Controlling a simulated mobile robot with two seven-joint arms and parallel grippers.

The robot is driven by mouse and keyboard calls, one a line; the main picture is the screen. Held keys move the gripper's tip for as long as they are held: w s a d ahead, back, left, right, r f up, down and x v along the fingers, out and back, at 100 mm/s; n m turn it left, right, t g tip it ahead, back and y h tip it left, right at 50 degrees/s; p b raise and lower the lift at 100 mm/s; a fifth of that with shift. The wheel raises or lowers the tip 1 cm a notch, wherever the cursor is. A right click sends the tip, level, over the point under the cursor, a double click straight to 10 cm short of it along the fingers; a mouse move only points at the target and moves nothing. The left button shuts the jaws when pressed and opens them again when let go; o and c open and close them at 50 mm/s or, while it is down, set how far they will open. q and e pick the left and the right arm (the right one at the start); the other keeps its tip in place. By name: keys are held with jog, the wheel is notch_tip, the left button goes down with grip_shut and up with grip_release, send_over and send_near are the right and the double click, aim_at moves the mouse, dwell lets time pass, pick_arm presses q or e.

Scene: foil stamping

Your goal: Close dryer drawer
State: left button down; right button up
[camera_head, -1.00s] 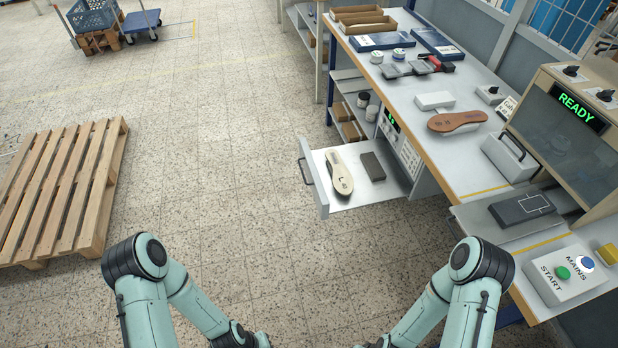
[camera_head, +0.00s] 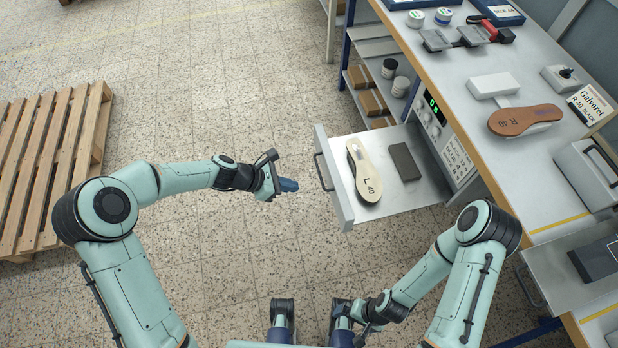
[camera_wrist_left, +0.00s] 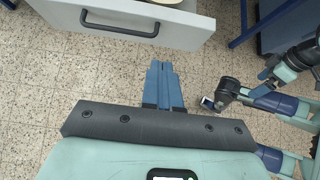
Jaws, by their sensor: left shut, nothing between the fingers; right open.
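The dryer drawer (camera_head: 408,205) is pulled out from the dryer (camera_head: 437,135) under the bench. A cream insole marked L 40 (camera_head: 365,172) and a dark grey block (camera_head: 404,161) lie in it. Its dark handle (camera_head: 323,172) is on the drawer front, which also shows in the left wrist view (camera_wrist_left: 185,27). My left gripper (camera_head: 290,185) is shut and empty, a short way left of the drawer front and apart from it. In the left wrist view its blue fingers (camera_wrist_left: 163,85) are together below the handle (camera_wrist_left: 120,28). My right gripper (camera_head: 338,318) is open, low in the head view near my base.
The bench holds a brown insole marked R 40 (camera_head: 525,120), a white block (camera_head: 493,85) and a grey case with a handle (camera_head: 592,170). Shelves with jars and boxes (camera_head: 372,102) stand behind the drawer. A wooden pallet (camera_head: 50,160) lies at left. Floor left of the drawer is clear.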

pick_arm(q)
jog(key=x, duration=0.3)
jog(key=d+r+x, duration=0.1)
jog(key=x, duration=0.7)
jog(key=shift+w+d, duration=0.1)
jog(key=shift+d, duration=0.25)
jog(key=shift+w+d, duration=0.2)
jog(key=shift+d, duration=0.3)
pick_arm(e)
jog(key=shift+f, duration=0.15)
